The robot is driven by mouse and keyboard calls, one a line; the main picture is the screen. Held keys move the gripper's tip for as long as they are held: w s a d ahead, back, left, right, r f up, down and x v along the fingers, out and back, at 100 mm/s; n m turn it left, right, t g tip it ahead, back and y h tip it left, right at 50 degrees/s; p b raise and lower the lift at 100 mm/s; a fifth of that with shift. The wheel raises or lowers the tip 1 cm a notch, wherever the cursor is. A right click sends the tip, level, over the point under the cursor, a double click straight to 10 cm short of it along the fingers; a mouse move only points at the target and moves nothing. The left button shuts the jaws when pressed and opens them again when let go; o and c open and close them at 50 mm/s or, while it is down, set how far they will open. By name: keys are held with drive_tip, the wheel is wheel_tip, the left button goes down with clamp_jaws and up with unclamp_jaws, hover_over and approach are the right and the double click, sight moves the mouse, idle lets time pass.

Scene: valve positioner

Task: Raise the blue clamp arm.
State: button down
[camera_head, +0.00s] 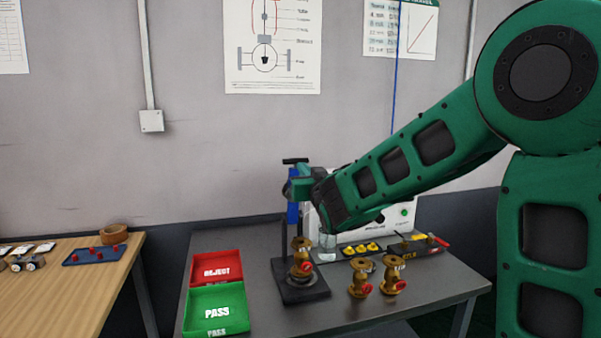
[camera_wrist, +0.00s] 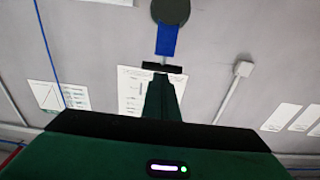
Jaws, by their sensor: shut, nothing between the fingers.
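The blue clamp arm (camera_head: 292,213) shows in the head view at the dark test stand (camera_head: 283,238), partly hidden by my gripper. A black T-shaped handle (camera_head: 295,161) shows just above it. In the wrist view, which looks upside down, the blue arm (camera_wrist: 167,39) lies between a dark round piece and the black handle bar (camera_wrist: 172,69). My gripper (camera_head: 290,188) is shut and empty, level with the upper part of the blue arm. In the wrist view its green fingers (camera_wrist: 161,80) reach close to the handle bar. I cannot tell whether they touch.
A brass valve (camera_head: 302,252) stands on the fixture base (camera_head: 303,292). More brass valves (camera_head: 360,281) stand to its right. Red REJECT (camera_head: 216,266) and green PASS (camera_head: 217,310) trays lie left. A white instrument box (camera_head: 350,238) stands behind. Grey bench front is clear.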

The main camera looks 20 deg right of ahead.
drive_tip(key=s, duration=1)
drive_tip(key=s+d+f+m+g+h, duration=0.2)
drive_tip(key=s+d+f+g, duration=0.4)
drive_tip(key=d, duration=0.3)
drive_tip(key=s+d+f+m+g+h, duration=0.35)
drive_tip(key=s+d+f, duration=0.25)
drive_tip(key=d+f, duration=0.35)
drive_tip(key=s+f+g+y, duration=0.2)
drive_tip(key=s+g, duration=0.1)
drive_tip(key=s, duration=0.6)
drive_tip(key=s+a+f+g+y, duration=0.1)
drive_tip(key=s+f+g, duration=0.1)
drive_tip(key=s, duration=0.6)
drive_tip(key=s+f+g+y, duration=0.2)
drive_tip(key=s+g, duration=0.2)
drive_tip(key=s, duration=0.5)
drive_tip(key=shift+s+a+f+m+y, duration=0.15)
drive_tip(key=shift+s+f+m+y, duration=0.2)
drive_tip(key=shift+m, duration=0.1)
drive_tip(key=shift+g, duration=0.35)
drive_tip(key=shift+w+f, duration=0.2)
drive_tip(key=shift+w, duration=0.45)
